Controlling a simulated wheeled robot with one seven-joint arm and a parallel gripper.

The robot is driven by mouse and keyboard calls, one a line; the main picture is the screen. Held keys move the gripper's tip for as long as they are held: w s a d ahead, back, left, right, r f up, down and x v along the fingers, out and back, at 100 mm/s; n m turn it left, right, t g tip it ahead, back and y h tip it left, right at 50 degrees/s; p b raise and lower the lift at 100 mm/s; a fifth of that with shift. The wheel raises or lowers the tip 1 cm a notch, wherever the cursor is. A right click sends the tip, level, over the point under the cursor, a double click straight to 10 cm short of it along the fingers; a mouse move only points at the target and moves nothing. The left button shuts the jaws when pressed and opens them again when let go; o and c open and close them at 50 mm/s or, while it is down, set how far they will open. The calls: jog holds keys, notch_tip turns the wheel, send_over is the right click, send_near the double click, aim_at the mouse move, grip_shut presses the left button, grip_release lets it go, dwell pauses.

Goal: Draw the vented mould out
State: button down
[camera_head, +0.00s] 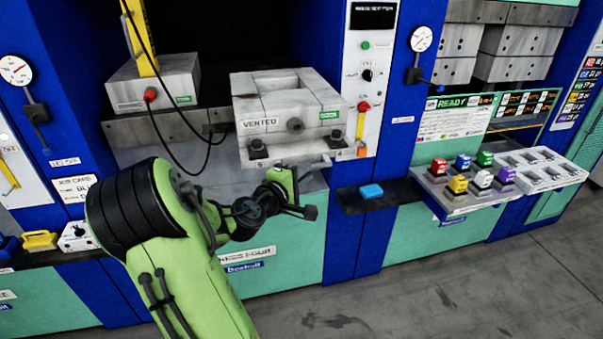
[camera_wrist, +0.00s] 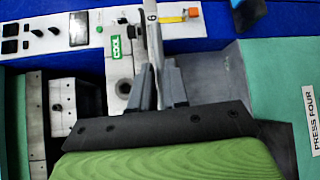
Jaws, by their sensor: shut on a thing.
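The vented mould (camera_head: 262,130) is a worn grey block with a "VENTED" label, a round boss and a green tag on its front. It sits at the mouth of the dark middle press opening and juts out over the front. My gripper (camera_head: 300,190) is low in front of it, at its right half. In the wrist view my gripper (camera_wrist: 158,98) has its fingers closed on a thin light grey bar (camera_wrist: 152,35) running up to the mould. The green "COOL" tag on the mould (camera_wrist: 117,58) shows behind. The exact grip is partly hidden.
A control panel (camera_head: 366,75) is close on the right. Open floor lies in front.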

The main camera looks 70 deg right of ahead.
jog(key=shift+a+f, duration=0.1)
jog(key=shift+f, duration=0.35)
jog(key=c, duration=1.5)
grip_release()
jog(key=o, duration=0.3)
jog(key=shift+o, duration=0.3)
jog(key=shift+d, duration=0.3)
jog(key=b+v, duration=0.2)
jog(key=v, duration=1.3)
jog(key=shift+a+r+b, duration=0.2)
jog(key=shift+a+b, duration=0.1)
jog(key=shift+a, duration=0.05)
jog(key=shift+w, duration=0.1)
